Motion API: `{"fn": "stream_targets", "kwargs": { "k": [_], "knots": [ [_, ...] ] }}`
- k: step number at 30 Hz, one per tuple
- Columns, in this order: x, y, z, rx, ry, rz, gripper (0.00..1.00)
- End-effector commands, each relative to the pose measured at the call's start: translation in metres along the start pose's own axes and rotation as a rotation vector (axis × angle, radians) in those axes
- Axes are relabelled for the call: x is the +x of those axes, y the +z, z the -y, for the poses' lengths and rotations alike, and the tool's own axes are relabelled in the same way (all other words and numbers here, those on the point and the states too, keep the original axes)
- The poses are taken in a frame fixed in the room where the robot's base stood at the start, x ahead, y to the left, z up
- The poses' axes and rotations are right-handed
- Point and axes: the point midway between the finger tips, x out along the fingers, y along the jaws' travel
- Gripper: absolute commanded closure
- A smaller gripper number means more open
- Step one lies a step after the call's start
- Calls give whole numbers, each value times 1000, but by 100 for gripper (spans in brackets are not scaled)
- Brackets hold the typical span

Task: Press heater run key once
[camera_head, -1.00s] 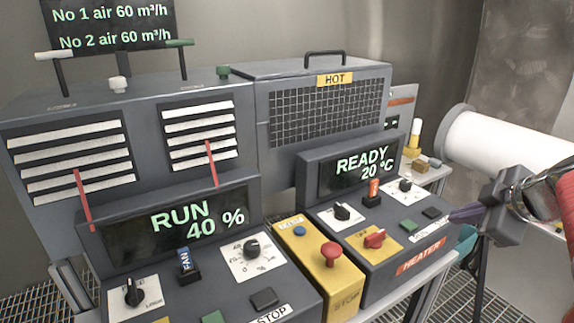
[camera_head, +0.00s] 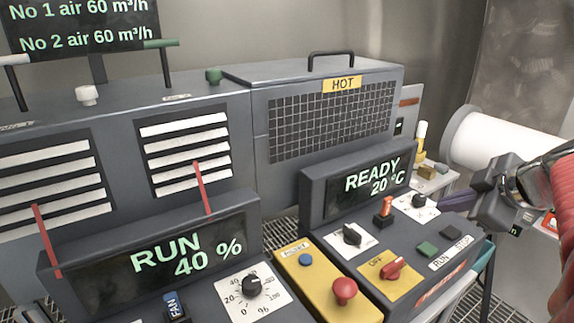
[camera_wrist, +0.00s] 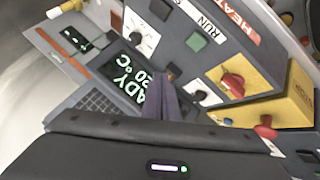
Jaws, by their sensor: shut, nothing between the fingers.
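The heater panel (camera_head: 330,232) shows READY 20 °C on its display (camera_head: 365,180). Its green RUN key (camera_head: 427,249) is left of the dark STOP key (camera_head: 451,239), both above white labels. In the wrist view the green key (camera_wrist: 195,41) is unobstructed, with the dark key (camera_wrist: 160,9) beyond it. My gripper (camera_head: 449,204) is shut and empty, its purple-grey fingers over the panel's right rear, close to the knob with the white dial. In the wrist view the fingertips (camera_wrist: 172,78) point toward the display side, apart from the green key.
An orange-red switch (camera_head: 384,210), a black knob (camera_head: 352,234) and a red knob (camera_head: 392,268) are on the heater panel. A yellow box with a red mushroom button (camera_head: 345,289) stands to its left. The fan panel's display (camera_head: 188,252) reads RUN 40 %.

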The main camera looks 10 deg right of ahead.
Motion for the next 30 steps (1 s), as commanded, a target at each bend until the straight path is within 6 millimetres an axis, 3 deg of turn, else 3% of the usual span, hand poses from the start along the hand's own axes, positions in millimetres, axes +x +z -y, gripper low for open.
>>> {"fn": "stream_targets", "kwargs": {
  "k": [11,30],
  "knots": [
    [7,-5,4,-13,-10,-9,100],
    [50,25,36,-13,-14,-11,100]
  ]
}}
